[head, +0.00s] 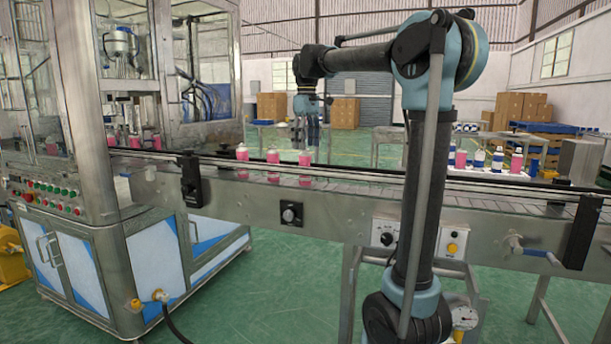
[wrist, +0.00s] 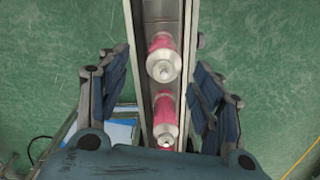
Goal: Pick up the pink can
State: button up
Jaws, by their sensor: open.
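Several pink cans with pale tops stand on the conveyor. In the head view, three are together at its middle: a left pink can (head: 242,153), a middle pink can (head: 272,157) and a right pink can (head: 305,159). My gripper (head: 306,138) hangs above the right one, fingers pointing down. In the wrist view, a pink can (wrist: 163,58) stands ahead between the finger lines and another pink can (wrist: 165,115) is nearer. My gripper (wrist: 158,90) is open, its fingers wide on both sides of the belt, touching neither can. The nearer can's lower end is partly hidden by the gripper body.
The conveyor (head: 345,212) has raised side rails close to the cans. A glass-walled machine (head: 165,100) stands at left with more pink cans inside. Further pink and blue-labelled cans (head: 478,158) stand behind at right. Cardboard boxes are far back.

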aim_at(305, 155)
jog(key=shift+s+a+f, duration=0.1)
jog(key=shift+a+f, duration=0.05)
jog(key=shift+f, duration=1.2)
jog(key=shift+s+a+f, duration=0.1)
jog(key=shift+f, duration=1.25)
jog(key=shift+w, duration=0.1)
jog(key=c, duration=1.1)
